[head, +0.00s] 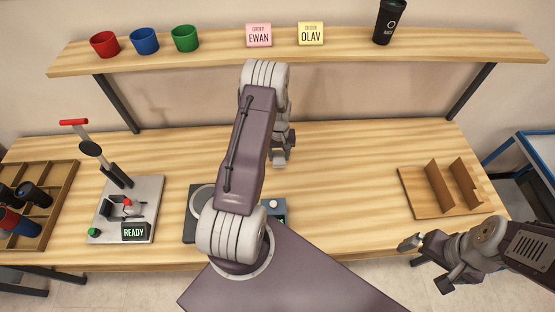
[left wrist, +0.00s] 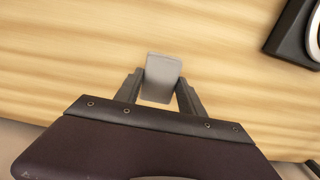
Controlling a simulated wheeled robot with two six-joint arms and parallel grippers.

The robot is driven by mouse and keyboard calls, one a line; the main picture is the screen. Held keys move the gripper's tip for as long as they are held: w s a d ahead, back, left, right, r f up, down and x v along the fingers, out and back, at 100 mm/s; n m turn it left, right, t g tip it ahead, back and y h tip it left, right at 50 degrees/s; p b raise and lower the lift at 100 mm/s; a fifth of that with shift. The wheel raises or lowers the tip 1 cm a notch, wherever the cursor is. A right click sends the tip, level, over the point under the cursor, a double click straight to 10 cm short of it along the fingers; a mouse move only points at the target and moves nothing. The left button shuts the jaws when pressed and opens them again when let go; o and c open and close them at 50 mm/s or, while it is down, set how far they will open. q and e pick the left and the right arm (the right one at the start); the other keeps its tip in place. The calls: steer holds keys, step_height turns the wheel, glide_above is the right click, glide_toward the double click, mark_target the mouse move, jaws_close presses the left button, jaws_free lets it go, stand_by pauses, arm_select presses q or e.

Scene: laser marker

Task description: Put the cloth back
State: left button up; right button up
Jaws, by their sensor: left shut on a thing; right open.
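My left gripper (head: 281,160) is in front of the shelf, over the middle of the workbench. In the left wrist view it (left wrist: 160,95) is shut on a small light grey flat piece (left wrist: 163,72), which looks like the cloth. The piece sticks out past the fingertips, above bare wood. In the head view my arm hides most of what the gripper holds. My right gripper (head: 428,265) is open and empty, off the front edge of the bench at the right.
A press with a READY display (head: 134,231) and a compartment tray (head: 66,181) stand left. A dark device (head: 191,232) is partly behind my arm. A wooden rack (head: 425,198) is at right. The shelf (head: 215,58) bears cups and order cards. Bench wood (head: 350,170) right of centre is clear.

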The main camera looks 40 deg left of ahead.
mark_target(278, 162)
arm_select(q)
steer(key=shift+a+f+p, duration=0.1)
steer(key=shift+f+p, duration=0.35)
steer(key=shift+f, duration=1.85)
steer(key=o, duration=1.3)
